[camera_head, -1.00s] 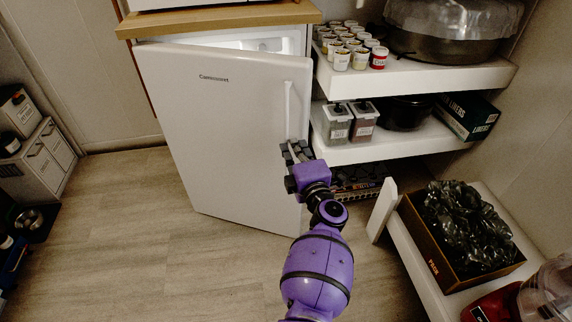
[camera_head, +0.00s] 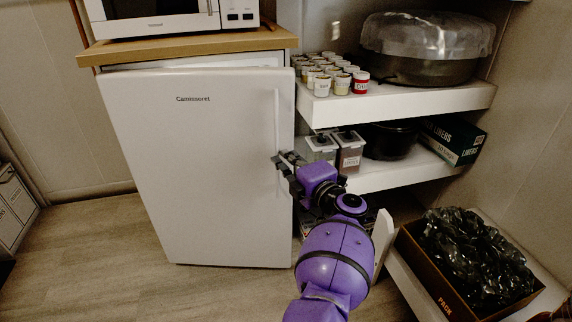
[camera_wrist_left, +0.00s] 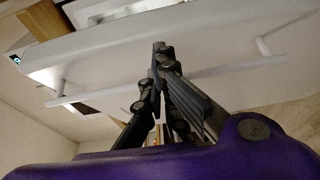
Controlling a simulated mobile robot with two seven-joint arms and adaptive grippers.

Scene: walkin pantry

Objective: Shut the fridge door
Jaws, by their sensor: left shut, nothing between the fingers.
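The white fridge door (camera_head: 195,170) stands under a wooden top, slightly ajar. A narrow strip of the pale interior (camera_head: 200,64) shows above its upper edge. Its long vertical handle (camera_head: 277,110) is near the right edge. My left gripper (camera_head: 280,160) is shut and empty, with its fingers at the handle side of the door front. Whether the fingers touch the door I cannot tell. In the left wrist view the shut fingers (camera_wrist_left: 160,50) overlap the handle bar (camera_wrist_left: 90,97) and the white door. My right gripper is not in view.
A microwave (camera_head: 160,18) sits on the wooden top (camera_head: 190,45). White shelves (camera_head: 400,105) with small jars (camera_head: 322,85) and a large covered pot (camera_head: 425,50) are close on the right. A box of black bags (camera_head: 470,265) is low right. Floor at left is clear.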

